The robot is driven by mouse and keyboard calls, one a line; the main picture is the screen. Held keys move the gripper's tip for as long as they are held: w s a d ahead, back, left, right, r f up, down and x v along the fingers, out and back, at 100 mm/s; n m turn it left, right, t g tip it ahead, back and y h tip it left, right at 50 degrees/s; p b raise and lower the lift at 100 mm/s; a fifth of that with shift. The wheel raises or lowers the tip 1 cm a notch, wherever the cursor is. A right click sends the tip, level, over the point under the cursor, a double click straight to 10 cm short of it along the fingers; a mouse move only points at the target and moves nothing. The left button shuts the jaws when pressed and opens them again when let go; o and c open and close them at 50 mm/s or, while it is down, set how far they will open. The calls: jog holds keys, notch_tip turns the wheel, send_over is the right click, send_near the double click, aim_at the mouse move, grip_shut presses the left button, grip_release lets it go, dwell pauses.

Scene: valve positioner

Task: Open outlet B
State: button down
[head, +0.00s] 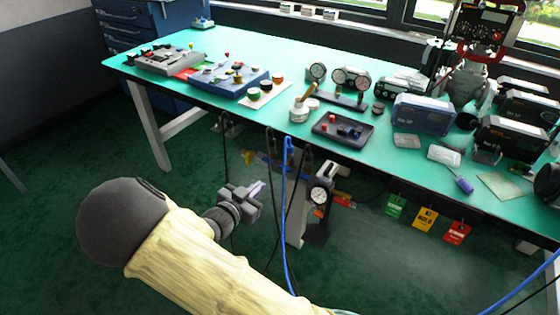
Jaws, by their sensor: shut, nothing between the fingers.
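My gripper (256,190) is at the end of my arm, in front of the green workbench (250,55) and below its top. It is shut and empty, clear of anything as far as I can see. I cannot pick out outlet B; no label for it is readable. A valve positioner with red parts and a dark display (488,22) stands on a grey valve body (468,82) at the right back of the bench. Under the bench edge, a round gauge (319,195) sits on a grey stand, near yellow and red fittings.
Blue and black hoses (287,200) hang from the bench edge just right of my gripper. Green, yellow and red tags (426,219) hang farther right. A dark tray (343,130) and three gauges (351,78) stand on the bench. The floor at left is clear.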

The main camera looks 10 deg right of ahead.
jog(key=w+d+r+g+y+p, duration=0.1)
jog(key=d+r+g+y+p, duration=0.3)
jog(key=r+p, duration=0.7)
jog(key=shift+d+n+g+y+p, duration=0.3)
jog(key=shift+d+y+p, duration=0.3)
jog(key=shift+d+p, duration=0.55)
jog(key=shift+w, duration=0.1)
jog(key=b, duration=0.5)
send_over(285, 168)
jog(key=s, duration=0.2)
jog(key=f, duration=0.7)
jog(key=shift+s+d+f, duration=0.1)
jog(key=shift+d+f, duration=0.15)
jog(key=shift+f, duration=0.1)
jog(key=f, duration=0.3)
jog(key=shift+a+f, duration=0.15)
jog(key=shift+a, duration=0.15)
